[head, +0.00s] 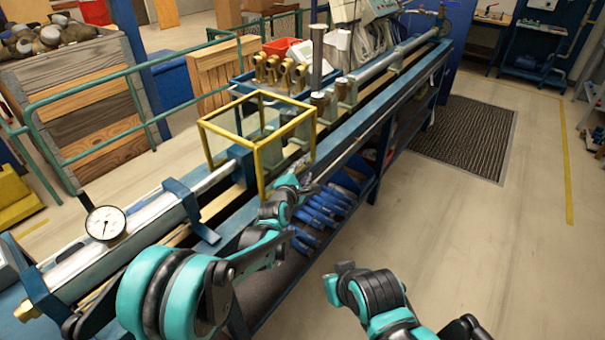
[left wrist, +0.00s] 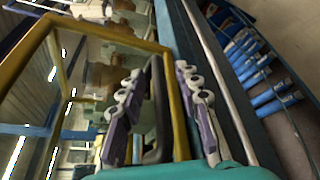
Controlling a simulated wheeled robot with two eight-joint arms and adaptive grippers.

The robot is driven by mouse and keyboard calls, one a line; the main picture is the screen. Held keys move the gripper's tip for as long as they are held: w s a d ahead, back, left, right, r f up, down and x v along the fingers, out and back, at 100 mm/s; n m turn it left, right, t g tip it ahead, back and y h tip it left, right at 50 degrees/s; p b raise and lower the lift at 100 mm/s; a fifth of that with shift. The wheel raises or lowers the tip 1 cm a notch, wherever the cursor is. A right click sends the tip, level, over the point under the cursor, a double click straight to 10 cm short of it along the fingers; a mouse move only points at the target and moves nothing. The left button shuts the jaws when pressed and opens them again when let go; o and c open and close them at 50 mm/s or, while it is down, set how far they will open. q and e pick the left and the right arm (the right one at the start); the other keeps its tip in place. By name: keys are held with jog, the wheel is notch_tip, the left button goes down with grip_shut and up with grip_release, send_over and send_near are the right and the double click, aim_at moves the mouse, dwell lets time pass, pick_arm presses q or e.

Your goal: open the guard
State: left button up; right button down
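The guard (head: 258,128) is a clear box with a yellow frame over the blue bench, and it looks shut down. In the left wrist view its yellow post (left wrist: 176,95) stands upright, with a black handle (left wrist: 153,120) beside it. My left gripper (head: 303,184) is at the guard's near right lower corner. In the left wrist view the fingers of my left gripper (left wrist: 159,72) are apart, with the post and handle between them. I cannot tell whether they touch either.
A dial gauge (head: 105,223) sits on the bench's near left end. Brass meters (head: 280,72) stand in a blue tray behind the guard. Blue-handled items (head: 325,208) lie on a shelf below. The floor to the right is clear around a dark mat (head: 465,138).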

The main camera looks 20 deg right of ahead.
pick_arm(q)
grip_shut()
jog(key=shift+r, duration=0.1)
pick_arm(e)
jog(key=shift+r, duration=0.1)
